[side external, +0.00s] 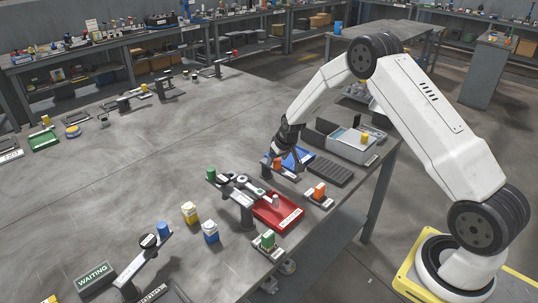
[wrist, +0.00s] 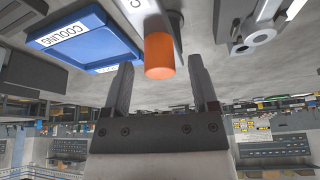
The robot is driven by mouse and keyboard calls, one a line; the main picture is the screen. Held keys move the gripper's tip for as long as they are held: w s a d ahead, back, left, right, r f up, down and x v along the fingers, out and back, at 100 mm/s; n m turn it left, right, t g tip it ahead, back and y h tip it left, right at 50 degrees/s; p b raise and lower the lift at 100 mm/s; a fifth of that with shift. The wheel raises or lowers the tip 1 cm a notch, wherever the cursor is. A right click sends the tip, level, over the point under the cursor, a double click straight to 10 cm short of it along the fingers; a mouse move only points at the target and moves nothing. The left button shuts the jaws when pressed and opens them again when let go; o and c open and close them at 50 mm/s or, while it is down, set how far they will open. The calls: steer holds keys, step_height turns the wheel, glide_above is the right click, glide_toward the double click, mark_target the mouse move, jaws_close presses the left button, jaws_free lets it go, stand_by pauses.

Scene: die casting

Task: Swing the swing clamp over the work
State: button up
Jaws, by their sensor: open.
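My gripper (side external: 287,158) is open over the table's right part. In the wrist view its two fingers (wrist: 160,82) stand apart, and an orange cylinder (wrist: 159,55) shows at the gap between their tips; I cannot tell whether it is within reach of them. In the side view this orange piece (side external: 277,163) is close to my gripper, beside the blue tray. A grey arm-and-post fixture (side external: 242,184), with a green knob (side external: 211,174) at its left end, reaches toward the red tray (side external: 290,221). I cannot tell which fixture is the swing clamp.
A blue tray (side external: 298,158) marked COOLING in the wrist view (wrist: 85,42) lies close to my gripper. A dark ribbed tray (side external: 331,169), an orange block (side external: 319,190) and a green block (side external: 268,239) stand near the right edge. The table's middle (side external: 150,165) is clear.

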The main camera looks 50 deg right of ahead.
steer(key=shift+w+f, duration=0.2)
steer(key=shift+f, duration=0.3)
jaws_close()
stand_by(1.3)
